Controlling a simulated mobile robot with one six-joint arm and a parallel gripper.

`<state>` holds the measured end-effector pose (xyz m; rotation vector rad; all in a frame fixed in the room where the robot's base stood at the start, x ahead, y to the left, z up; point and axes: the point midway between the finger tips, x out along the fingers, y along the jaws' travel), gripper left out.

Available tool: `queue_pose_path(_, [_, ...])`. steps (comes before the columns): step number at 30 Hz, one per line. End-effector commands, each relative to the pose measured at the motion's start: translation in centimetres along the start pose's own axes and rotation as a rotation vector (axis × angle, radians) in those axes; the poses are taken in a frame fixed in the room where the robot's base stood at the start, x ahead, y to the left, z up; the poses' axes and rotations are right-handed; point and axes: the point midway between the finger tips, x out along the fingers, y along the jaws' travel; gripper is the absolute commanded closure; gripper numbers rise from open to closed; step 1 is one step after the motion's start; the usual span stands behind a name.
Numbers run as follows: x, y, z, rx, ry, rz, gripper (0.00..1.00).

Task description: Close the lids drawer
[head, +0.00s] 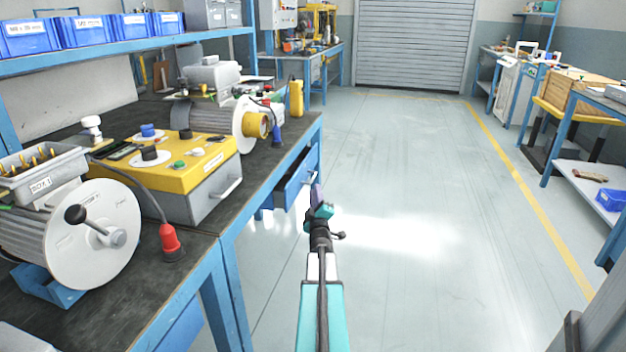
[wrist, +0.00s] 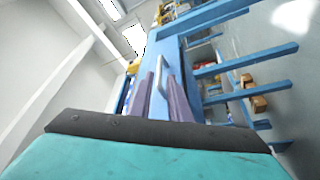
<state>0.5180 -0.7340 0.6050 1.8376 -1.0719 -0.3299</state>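A blue drawer (head: 298,178) under the bench stands pulled out in the head view. Any label on it cannot be read, so I cannot confirm that it is the lids drawer. In the wrist view, its blue front and pale bar handle (wrist: 162,75) are ahead of my gripper (wrist: 163,97). The two purple fingers are apart, with blue showing between them and the handle beyond their gap. In the head view my gripper (head: 318,192) is just right of the drawer front; contact cannot be told.
The bench (head: 190,258) carries a yellow-topped grey box (head: 205,165) with its own handle, and motor-like machines. A blue bench leg (head: 222,300) stands left of my arm. The floor (head: 410,200) to the right is clear.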

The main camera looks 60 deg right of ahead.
Motion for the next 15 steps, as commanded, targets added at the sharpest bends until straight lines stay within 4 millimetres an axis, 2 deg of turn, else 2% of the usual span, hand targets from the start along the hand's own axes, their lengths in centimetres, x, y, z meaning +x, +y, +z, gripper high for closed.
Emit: queue_pose_path(15, [5.1,-0.1,0.0,0.0,0.001,0.0,0.83])
